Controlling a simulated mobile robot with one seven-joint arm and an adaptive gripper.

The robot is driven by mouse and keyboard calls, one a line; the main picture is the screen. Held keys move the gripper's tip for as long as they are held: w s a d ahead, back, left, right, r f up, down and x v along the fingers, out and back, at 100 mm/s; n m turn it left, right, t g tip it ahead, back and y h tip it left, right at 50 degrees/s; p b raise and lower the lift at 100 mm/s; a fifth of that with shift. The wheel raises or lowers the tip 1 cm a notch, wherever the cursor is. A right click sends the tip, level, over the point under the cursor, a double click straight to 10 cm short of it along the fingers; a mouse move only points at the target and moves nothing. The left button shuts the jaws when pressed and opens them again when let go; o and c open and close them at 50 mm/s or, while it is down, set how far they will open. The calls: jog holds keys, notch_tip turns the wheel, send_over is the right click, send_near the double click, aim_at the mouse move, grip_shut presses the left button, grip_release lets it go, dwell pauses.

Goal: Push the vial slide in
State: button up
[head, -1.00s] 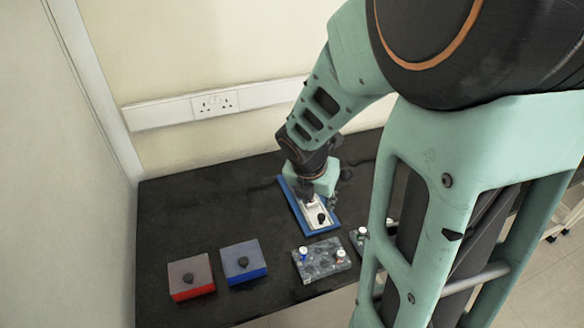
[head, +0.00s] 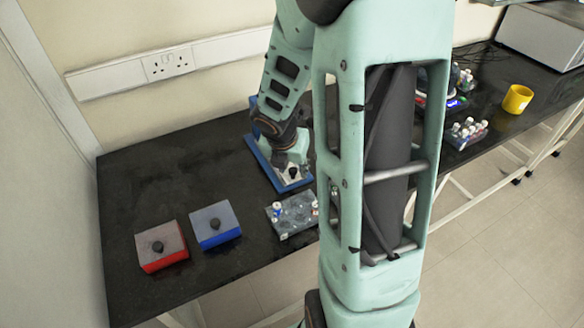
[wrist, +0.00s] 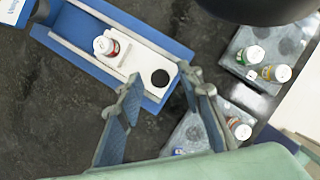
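The vial slide (wrist: 140,62) is a white strip lying in a blue tray (wrist: 183,50), with a black round knob (wrist: 160,78) at one end. A vial (wrist: 106,46) with a white cap and a red band stands on the strip. In the head view the slide (head: 291,178) shows only in part, behind my arm. My gripper (wrist: 166,80) is open and empty, its fingertips apart on either side of the knob in the wrist view. Whether they are level with the knob or above it I cannot tell.
A grey vial rack (head: 292,219) stands in front of the slide; a second rack (wrist: 238,72) shows in the wrist view. A red box (head: 162,249) and a blue box (head: 214,226) stand at left. A yellow mug (head: 517,98) is far right. The black table behind the boxes is clear.

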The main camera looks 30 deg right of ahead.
jog(key=shift+c, duration=0.4)
grip_shut()
jog(key=w+p, duration=0.1)
jog(key=w, duration=0.3)
jog(key=w+p, duration=0.2)
jog(key=w, duration=0.3)
jog(key=shift+a+r+p, duration=0.1)
jog(key=shift+a+p, duration=0.1)
jog(key=shift+p, duration=0.1)
grip_release()
jog(key=shift+w, duration=0.1)
jog(key=shift+o, duration=0.4)
